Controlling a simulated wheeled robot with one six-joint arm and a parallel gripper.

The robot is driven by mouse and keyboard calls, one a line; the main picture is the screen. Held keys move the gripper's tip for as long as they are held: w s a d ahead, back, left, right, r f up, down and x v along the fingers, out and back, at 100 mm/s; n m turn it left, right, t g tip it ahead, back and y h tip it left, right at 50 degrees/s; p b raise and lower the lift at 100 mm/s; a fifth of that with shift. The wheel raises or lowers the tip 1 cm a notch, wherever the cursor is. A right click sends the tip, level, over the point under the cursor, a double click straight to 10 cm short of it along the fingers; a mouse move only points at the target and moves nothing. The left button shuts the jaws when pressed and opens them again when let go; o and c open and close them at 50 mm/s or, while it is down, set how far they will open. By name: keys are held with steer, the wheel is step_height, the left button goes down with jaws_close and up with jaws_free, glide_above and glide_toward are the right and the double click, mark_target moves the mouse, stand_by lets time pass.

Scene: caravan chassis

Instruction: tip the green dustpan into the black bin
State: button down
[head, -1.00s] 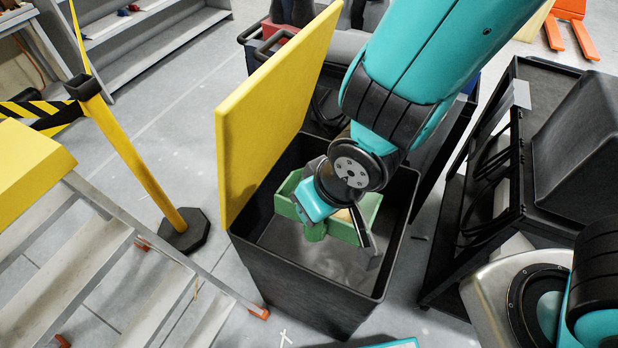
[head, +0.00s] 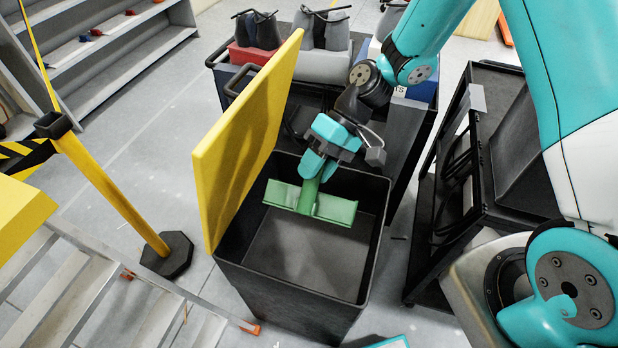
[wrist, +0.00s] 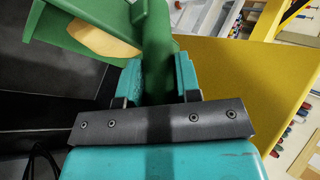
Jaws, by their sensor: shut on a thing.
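The green dustpan (head: 333,208) is above the opening of the black bin (head: 372,235), towards its back in the head view, and looks tilted. My gripper (head: 314,172) is shut on the dustpan's handle. In the wrist view the handle (wrist: 158,50) stands between my two fingers (wrist: 160,85). A tan lump (wrist: 103,38) shows against the pan (wrist: 62,28) in the wrist view. In the head view I cannot make out the lump. The visible part of the bin's floor looks bare.
A yellow panel (head: 245,140) stands upright along the bin's left side. A yellow post (head: 110,190) and grey steps (head: 70,290) are at left. A cart (head: 330,65) with bags is behind the bin. A black rack (head: 460,170) stands at right.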

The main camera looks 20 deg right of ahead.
steer(key=w+d+m+g+y+p, duration=0.1)
steer(key=w+d+g+y+p, duration=0.2)
steer(key=w, duration=0.2)
steer(key=shift+w+d, duration=0.35)
steer(key=shift+d, duration=0.05)
stand_by(0.5)
